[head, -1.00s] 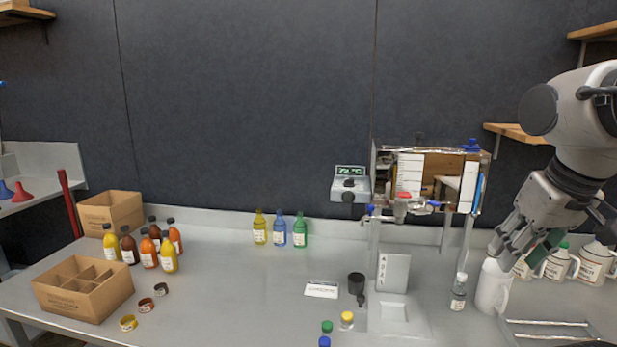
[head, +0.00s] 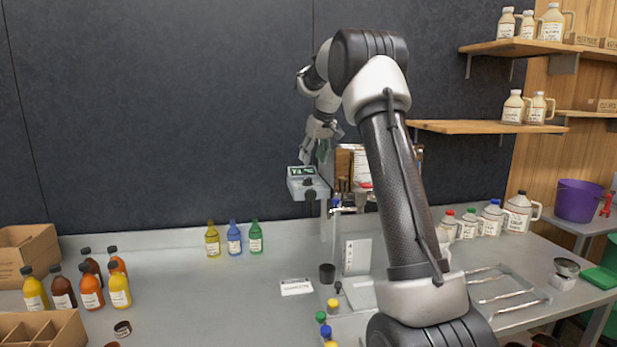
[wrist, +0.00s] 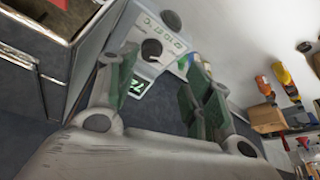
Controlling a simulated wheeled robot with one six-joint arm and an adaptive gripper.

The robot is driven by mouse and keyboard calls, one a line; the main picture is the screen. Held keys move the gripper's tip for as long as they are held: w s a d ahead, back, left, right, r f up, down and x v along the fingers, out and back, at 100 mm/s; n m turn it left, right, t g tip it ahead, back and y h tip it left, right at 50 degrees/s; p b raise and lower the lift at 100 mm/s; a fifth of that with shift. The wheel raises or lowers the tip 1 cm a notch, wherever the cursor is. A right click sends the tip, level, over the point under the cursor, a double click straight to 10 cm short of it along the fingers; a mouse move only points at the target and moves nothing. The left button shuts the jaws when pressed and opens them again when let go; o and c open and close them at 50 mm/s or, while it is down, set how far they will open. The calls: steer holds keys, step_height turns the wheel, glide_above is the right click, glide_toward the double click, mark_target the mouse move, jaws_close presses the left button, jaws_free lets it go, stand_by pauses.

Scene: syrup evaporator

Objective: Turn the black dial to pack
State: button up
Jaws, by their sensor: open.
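The black dial (head: 307,182) is on the face of a pale control box (head: 293,190) with a lit green display, mounted by the back wall. My gripper (head: 319,150) is just above the box, pointing down. In the wrist view my gripper (wrist: 160,75) is open and empty, its green-padded fingers on either side of the display and dial, apparently not touching the dial.
The evaporator (head: 345,160) stands immediately right of the box, partly hidden by my arm. Yellow, blue and green bottles (head: 234,238) stand below left. The wall left of the box is clear.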

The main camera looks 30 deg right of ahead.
mark_target(308, 178)
steer(key=x, duration=0.6)
steer(key=w+d+x, duration=0.1)
steer(key=x, duration=0.2)
steer(key=shift+w+d+f, duration=0.1)
steer(key=shift+w, duration=0.15)
steer(key=shift+c, duration=0.2)
steer(key=c, duration=1)
